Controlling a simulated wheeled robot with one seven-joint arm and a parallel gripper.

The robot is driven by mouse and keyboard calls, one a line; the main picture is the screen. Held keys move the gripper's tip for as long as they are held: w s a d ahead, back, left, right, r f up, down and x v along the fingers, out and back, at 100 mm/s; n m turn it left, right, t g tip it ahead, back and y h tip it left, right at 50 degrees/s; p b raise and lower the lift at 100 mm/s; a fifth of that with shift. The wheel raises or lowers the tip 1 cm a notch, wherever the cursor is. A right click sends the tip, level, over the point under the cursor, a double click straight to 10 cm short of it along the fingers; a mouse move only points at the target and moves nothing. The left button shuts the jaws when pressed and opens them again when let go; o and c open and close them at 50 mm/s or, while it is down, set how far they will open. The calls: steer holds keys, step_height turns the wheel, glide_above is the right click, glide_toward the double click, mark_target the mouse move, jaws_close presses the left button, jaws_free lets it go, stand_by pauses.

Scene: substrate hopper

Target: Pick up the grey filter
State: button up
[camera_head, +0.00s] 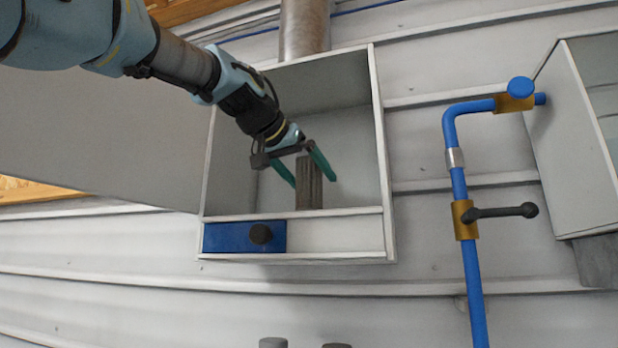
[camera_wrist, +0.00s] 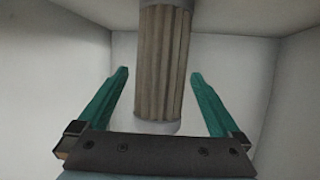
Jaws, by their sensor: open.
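The grey filter (camera_head: 309,182) is a ribbed, upright cylinder inside the open white hopper box (camera_head: 379,150). In the wrist view the filter (camera_wrist: 163,62) stands just above centre, and a pale round part shows at its lower end. My gripper (camera_head: 310,182) reaches into the box from the upper left. Its two green fingers are spread and empty. In the wrist view the fingers of my gripper (camera_wrist: 160,75) lie to the left and right of the filter, with a gap on each side. Whether the filter is fully between the fingertips in depth is hard to tell.
The box's open door (camera_head: 100,135) extends left. A grey pipe (camera_head: 304,28) rises above the box. A blue pipe (camera_head: 474,290) with a black-handled valve and another cabinet (camera_head: 572,140) stand right.

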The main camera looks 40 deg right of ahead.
steer(key=shift+d, duration=0.1)
jaws_close()
stand_by(0.8)
